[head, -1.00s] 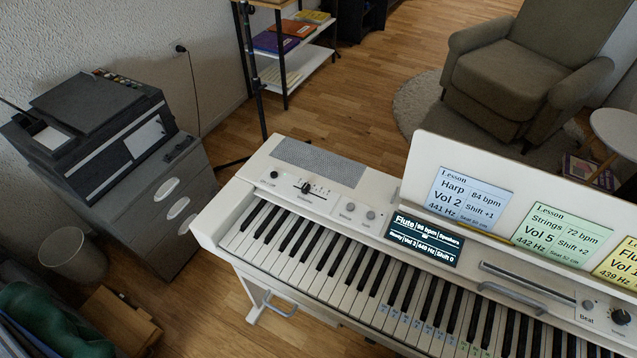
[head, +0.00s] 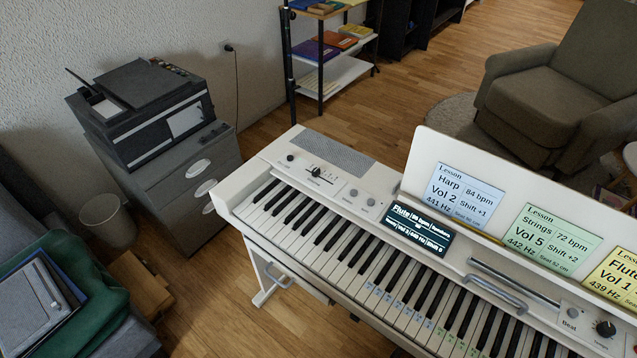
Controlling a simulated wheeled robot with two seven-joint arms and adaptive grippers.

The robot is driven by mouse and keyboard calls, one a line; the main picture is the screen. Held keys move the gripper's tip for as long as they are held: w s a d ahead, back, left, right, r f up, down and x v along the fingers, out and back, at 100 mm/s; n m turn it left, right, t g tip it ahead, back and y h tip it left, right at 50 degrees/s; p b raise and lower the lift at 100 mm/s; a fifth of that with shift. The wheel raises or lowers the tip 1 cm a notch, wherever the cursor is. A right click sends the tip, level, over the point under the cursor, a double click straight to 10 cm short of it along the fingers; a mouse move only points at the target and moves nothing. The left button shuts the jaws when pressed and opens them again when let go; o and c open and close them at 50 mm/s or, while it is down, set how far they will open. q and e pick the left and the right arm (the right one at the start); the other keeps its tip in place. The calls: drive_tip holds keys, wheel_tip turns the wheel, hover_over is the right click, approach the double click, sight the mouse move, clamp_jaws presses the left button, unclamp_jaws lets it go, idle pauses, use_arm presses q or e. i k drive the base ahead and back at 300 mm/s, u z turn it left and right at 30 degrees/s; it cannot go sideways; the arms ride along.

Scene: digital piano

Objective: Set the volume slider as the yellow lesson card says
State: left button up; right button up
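The volume slider (head: 316,171) is a small dark knob on a short scale at the left end of the white digital piano (head: 262,172). The yellow lesson card (head: 617,277) stands at the right edge on the music rest, partly cut off; it reads Flute, Vol 1 and 439 Hz. The piano's dark display (head: 419,228) shows Flute, 96 bpm and Speakers; its lower line is small, with a volume figure I cannot read surely. Neither of my grippers is in view.
A blue Harp card (head: 463,194) and a green Strings card (head: 551,240) stand beside the yellow one. A printer (head: 145,110) on a grey drawer cabinet (head: 187,185) stands left of the piano. Wooden floor lies clear between them. An armchair (head: 545,95) is behind.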

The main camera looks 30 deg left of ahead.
sight(316, 173)
drive_tip(key=k, duration=0.35)
drive_tip(key=u, duration=0.8)
